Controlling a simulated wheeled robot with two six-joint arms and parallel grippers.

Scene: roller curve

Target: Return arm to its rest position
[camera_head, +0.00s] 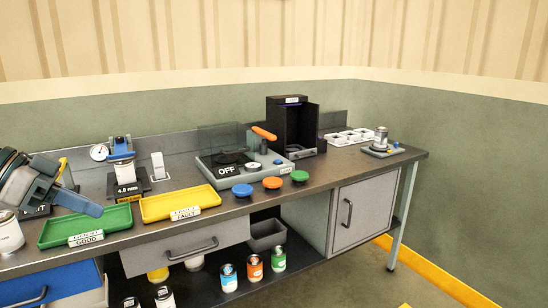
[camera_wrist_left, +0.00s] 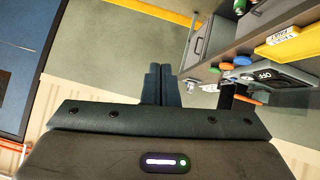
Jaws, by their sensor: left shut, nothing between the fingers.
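My left gripper (camera_head: 84,203) comes in from the left in the head view, in the air in front of the green tray. Its fingers are together with nothing between them. In the left wrist view the two fingers (camera_wrist_left: 160,84) lie side by side, apart from everything on the bench. The right gripper is in neither view.
The bench (camera_head: 222,214) holds a green tray (camera_head: 62,229), a yellow tray (camera_head: 157,208), a dial gauge stand (camera_head: 121,150), a grey machine marked OFF (camera_head: 262,160), and a black booth (camera_head: 291,115). Several cans stand on the lower shelf. The floor at right is clear.

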